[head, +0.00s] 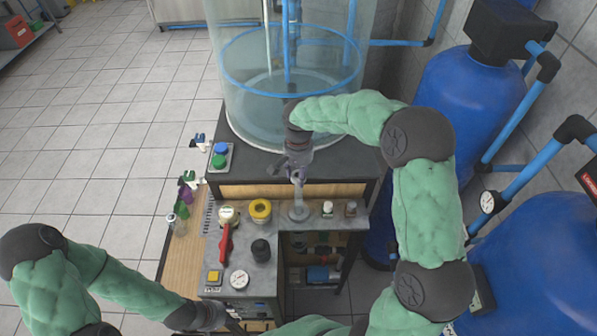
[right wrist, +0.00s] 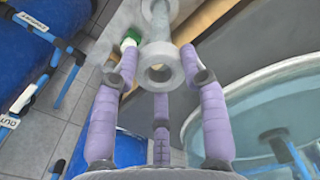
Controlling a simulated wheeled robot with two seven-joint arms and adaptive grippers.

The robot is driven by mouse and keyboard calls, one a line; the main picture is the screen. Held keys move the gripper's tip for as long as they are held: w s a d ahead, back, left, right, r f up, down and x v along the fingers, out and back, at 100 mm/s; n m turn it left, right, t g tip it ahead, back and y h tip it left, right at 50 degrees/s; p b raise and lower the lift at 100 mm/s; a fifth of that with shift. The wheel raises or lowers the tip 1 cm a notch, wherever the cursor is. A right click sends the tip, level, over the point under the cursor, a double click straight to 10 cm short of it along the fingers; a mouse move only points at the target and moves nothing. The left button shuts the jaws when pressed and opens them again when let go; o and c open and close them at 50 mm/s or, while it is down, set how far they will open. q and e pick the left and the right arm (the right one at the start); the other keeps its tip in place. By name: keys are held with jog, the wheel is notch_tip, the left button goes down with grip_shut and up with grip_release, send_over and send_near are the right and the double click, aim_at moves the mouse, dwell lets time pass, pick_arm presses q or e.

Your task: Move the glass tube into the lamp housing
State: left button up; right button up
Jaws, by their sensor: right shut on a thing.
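My right gripper (head: 297,168), reaching in from the right, is shut on the upper part of the clear glass tube (head: 298,188) over the bench. In the right wrist view the tube's ringed end (right wrist: 158,75) sits between the purple fingers, and its shaft runs away towards the bench. Below the tube is a round grey base (head: 299,214) on the bench top, which appears to be the lamp housing. I cannot tell whether the tube's lower end is inside it or just above it. My left gripper (head: 228,320) is low at the bench's front left; its fingers are too small to read.
A large clear water tank (head: 290,90) stands behind the bench. A red-handled valve (head: 225,240), yellow ring (head: 260,210), black knob (head: 260,249) and gauge (head: 239,280) crowd the bench's left. Small jars (head: 350,209) stand right of the base. Blue tanks (head: 465,100) line the right.

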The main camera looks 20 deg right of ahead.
jog(key=shift+f, duration=0.25)
jog(key=b, duration=0.5)
send_over(299, 206)
jog(key=w, duration=0.2)
jog(key=shift+s+d+f, duration=0.1)
jog(key=shift+s+f, duration=0.05)
jog(key=shift+f, duration=1.75)
jog(key=shift+s+d+f, duration=0.1)
jog(key=shift+f, duration=1.8)
jog(key=shift+f+b, duration=0.15)
jog(key=shift+b, duration=0.15)
jog(key=shift+f+b, duration=2.6)
jog(key=shift+f, duration=1.15)
jog(key=shift+f+b, duration=0.95)
jog(key=shift+f, duration=0.4)
jog(key=o, duration=0.9)
jog(key=shift+o, duration=0.4)
jog(key=o, duration=0.4)
jog(key=shift+c, duration=0.2)
